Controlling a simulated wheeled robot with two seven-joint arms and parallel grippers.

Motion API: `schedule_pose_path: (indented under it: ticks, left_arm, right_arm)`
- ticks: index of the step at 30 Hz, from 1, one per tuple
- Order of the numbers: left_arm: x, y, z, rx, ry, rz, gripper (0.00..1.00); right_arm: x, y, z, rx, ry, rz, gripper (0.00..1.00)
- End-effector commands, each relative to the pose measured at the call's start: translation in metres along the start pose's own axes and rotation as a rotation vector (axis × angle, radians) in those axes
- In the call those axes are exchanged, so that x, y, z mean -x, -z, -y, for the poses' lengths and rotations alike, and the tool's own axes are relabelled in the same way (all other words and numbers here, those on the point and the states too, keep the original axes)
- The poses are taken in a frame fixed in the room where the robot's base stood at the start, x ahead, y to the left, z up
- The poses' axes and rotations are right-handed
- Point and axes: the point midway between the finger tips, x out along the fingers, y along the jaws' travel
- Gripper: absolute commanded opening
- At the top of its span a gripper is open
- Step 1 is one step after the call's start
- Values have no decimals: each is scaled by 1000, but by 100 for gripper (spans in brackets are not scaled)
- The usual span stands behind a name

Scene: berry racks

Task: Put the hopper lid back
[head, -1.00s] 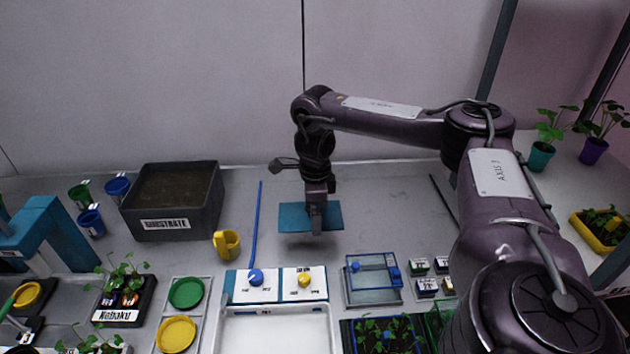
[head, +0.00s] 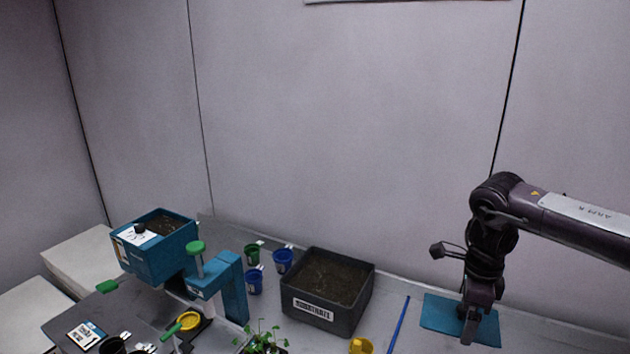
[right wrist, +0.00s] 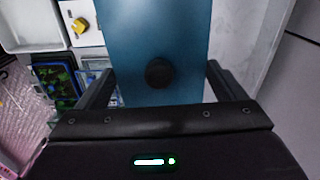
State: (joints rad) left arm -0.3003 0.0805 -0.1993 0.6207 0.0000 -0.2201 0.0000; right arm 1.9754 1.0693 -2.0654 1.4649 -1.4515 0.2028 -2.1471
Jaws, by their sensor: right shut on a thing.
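The hopper lid is a flat teal plate (head: 440,312) at the lower right of the head view. My right gripper (head: 470,328) is at the lid, shut on it. In the right wrist view the lid (right wrist: 155,30) fills the middle, with a black round knob (right wrist: 159,72) on its face and a finger at each side edge. I cannot tell exactly how high the lid is above the bench. The teal hopper (head: 160,258) stands at the left with an open top, and dark soil shows inside. My left gripper is not in view.
A grey substrate bin (head: 325,312), blue cups (head: 283,261), a green cup (head: 252,254) and a teal stand with a green knob (head: 196,247) lie between the lid and hopper. A blue stick (head: 398,325) lies left of the lid. A yellow mug (head: 360,346) is at the front.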

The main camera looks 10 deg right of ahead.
Motion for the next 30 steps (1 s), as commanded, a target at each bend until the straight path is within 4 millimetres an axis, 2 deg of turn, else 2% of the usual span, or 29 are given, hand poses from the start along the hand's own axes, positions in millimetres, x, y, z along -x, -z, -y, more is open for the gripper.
schedule_pose_path:
  ticks: [5, 9, 13, 18, 21, 30]
  left_arm:
    - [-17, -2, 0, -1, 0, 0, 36]
    - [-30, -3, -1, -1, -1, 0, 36]
    - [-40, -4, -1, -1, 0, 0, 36]
    - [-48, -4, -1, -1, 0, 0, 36]
    - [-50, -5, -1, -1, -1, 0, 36]
    - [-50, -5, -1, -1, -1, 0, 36]
  right_arm:
    - [-9, -55, -36, 318, 16, 12, 65]
    - [-17, -100, -83, 657, 22, 16, 65]
    - [-27, -126, -129, 943, 17, 11, 65]
    - [-36, -140, -172, 1202, 4, 2, 65]
    - [-39, -142, -185, 1279, -1, -2, 65]
    - [-40, -143, -191, 1307, -7, 2, 65]
